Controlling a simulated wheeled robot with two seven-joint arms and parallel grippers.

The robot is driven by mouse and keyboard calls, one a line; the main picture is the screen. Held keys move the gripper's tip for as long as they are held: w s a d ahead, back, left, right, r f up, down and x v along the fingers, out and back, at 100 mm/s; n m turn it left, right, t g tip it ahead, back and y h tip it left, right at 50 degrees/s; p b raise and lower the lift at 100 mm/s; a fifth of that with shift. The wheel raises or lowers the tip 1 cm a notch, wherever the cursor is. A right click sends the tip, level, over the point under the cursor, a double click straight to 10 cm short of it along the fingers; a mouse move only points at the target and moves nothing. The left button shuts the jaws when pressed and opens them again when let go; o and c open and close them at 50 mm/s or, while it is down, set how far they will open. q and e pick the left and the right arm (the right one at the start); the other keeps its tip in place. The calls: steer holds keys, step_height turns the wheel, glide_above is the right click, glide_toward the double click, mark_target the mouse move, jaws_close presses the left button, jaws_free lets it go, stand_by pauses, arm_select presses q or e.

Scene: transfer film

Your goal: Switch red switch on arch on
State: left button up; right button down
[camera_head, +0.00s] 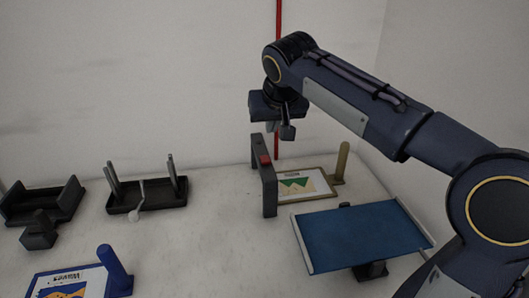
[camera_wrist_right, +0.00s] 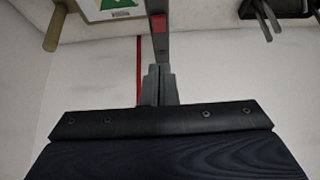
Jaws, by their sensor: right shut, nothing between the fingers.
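The grey arch (camera_head: 268,186) stands upright on the white table. The red switch (camera_head: 265,160) sits on its upper part, and I cannot tell whether it is on or off. In the right wrist view the red switch (camera_wrist_right: 159,24) shows on the arch (camera_wrist_right: 158,45), just beyond the fingertips. My right gripper (camera_head: 287,134) is above the arch and a little to its right in the head view. Its fingers (camera_wrist_right: 157,70) are together and empty, apparently apart from the switch. My left gripper is not in view.
A framed picture (camera_head: 300,185) with a tan post (camera_head: 342,160) lies right of the arch. A blue board (camera_head: 360,238) is at the front right. Black racks (camera_head: 148,203) stand left, and a blue-framed picture (camera_head: 68,284) front left. The table left of the arch is clear.

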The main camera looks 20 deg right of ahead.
steer(key=shift+w+r, duration=0.25)
steer(key=shift+w, duration=0.3)
steer(key=shift+f, duration=0.1)
glide_above(264, 158)
steer(key=s, duration=0.2)
steer(key=f, duration=0.8)
steer(key=shift+w+a+f, duration=0.15)
steer(key=shift+w+f, duration=0.1)
steer(key=shift+s+a+f, duration=0.1)
steer(key=shift+s+f, duration=0.05)
steer(key=shift+f, duration=0.45)
steer(key=shift+s+f, duration=0.15)
steer(key=shift+f, duration=0.45)
steer(key=shift+s+f, duration=0.15)
steer(key=shift+f, duration=0.45)
